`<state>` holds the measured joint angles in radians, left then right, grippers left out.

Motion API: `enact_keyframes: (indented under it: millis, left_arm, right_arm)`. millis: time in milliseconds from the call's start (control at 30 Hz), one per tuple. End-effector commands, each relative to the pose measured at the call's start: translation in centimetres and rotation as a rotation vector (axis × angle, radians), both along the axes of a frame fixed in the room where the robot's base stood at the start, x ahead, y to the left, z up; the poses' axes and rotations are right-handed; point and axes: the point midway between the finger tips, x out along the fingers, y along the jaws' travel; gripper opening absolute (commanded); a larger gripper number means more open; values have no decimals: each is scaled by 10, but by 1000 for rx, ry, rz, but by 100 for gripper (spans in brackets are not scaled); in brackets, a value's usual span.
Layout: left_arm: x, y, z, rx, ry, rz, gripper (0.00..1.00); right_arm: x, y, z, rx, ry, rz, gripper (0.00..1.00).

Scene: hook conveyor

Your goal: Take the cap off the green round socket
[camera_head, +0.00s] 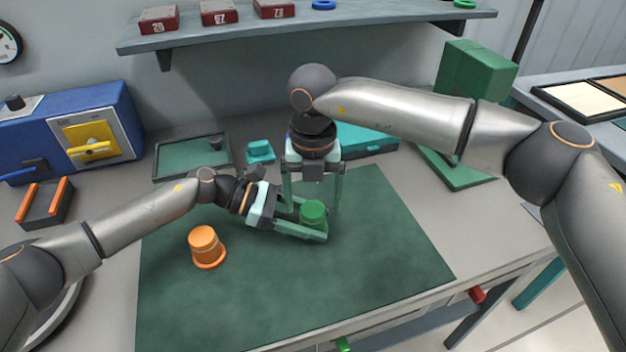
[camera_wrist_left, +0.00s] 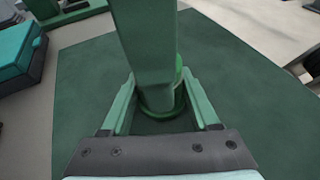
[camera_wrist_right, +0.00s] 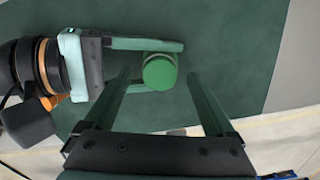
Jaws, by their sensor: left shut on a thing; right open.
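The green round socket (camera_head: 314,216) stands upright on the dark green mat (camera_head: 380,255). It looks capped, but the seam between cap and socket is hard to see. My left gripper (camera_head: 312,224) reaches in low from the left and is shut around the socket's lower part. My right gripper (camera_head: 313,204) points down from above, open and empty, its fingers spread to either side of the socket's top. In the right wrist view the round green top (camera_wrist_right: 160,72) shows between and just beyond those fingertips. In the left wrist view a right finger partly hides the socket (camera_wrist_left: 180,97).
An orange round piece (camera_head: 206,246) stands on the mat at the left. Behind are a shallow tray (camera_head: 165,172), a small teal block (camera_head: 260,151) and a teal case (camera_head: 370,141). A blue machine (camera_head: 60,130) stands at the back left. The mat's right side is clear.

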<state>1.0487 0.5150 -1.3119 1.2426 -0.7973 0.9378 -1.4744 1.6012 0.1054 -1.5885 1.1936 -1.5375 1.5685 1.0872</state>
Motion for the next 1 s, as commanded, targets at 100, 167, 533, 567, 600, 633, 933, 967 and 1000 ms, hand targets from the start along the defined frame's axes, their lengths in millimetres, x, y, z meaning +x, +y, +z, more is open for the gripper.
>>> enact_keyframes:
  millis: [100,167,533,567,600,633,933,967,1000]
  left_arm:
    - [1,1,0,1,0,2,0]
    - [1,1,0,1,0,2,0]
    - [1,1,0,1,0,2,0]
    - [1,1,0,1,0,2,0]
    - [1,1,0,1,0,2,0]
    - [1,1,0,1,0,2,0]
    - [1,1,0,1,0,2,0]
    - [1,1,0,1,0,2,0]
    - [1,1,0,1,0,2,0]
  right_arm:
    - [0,0,-7,0,1,0,90]
    - [0,0,-8,0,1,0,90]
    - [0,0,-9,0,1,-1,75]
    - [0,0,-9,0,1,-1,72]
    - [0,0,-8,0,1,-1,67]
    - [0,0,-8,0,1,-1,64]
    - [0,0,-8,0,0,-1,30]
    - [0,0,-8,0,0,-1,27]
    - [0,0,-8,0,0,-1,22]
